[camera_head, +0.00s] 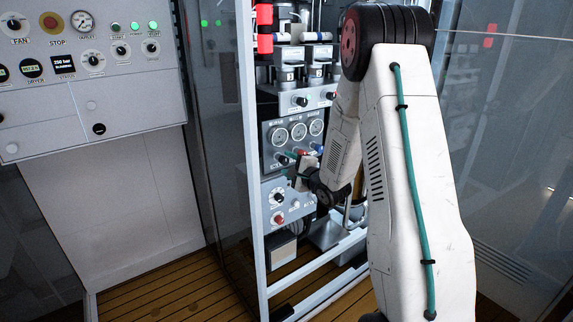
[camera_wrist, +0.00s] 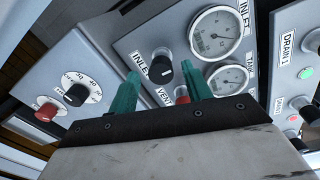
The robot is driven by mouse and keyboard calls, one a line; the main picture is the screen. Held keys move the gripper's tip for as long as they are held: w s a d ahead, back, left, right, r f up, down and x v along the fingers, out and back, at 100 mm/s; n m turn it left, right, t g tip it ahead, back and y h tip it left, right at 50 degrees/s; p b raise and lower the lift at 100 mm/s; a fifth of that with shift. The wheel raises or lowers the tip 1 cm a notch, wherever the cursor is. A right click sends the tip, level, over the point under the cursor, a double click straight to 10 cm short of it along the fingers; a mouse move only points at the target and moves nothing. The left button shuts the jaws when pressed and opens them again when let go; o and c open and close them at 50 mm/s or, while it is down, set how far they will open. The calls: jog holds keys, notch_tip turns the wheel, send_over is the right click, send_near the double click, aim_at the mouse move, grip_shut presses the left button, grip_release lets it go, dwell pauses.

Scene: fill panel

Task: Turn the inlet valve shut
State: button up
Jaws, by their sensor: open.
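The inlet valve is a short black knob (camera_wrist: 162,70) on the grey gauge panel, beside a white INLET label (camera_wrist: 152,70). My gripper (camera_wrist: 160,74) is open, with two green fingers. A red knob (camera_wrist: 182,92) by the VENT label shows between the fingers, partly hidden by the right one. In the head view my gripper (camera_head: 289,165) is in front of the lower part of the gauge panel, and the fingers cover part of it.
Round gauges (camera_wrist: 215,32) sit to the right of the inlet knob. A panel on the left has a black dial (camera_wrist: 76,95) and a red knob (camera_wrist: 46,114). A DRAIN panel (camera_wrist: 298,75) is on the right. A frame post (camera_head: 252,160) stands left of my gripper.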

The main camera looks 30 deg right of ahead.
jog(key=s, duration=0.6)
jog(key=shift+s+r, duration=0.15)
jog(key=shift+s, duration=0.05)
jog(key=shift+d, duration=0.15)
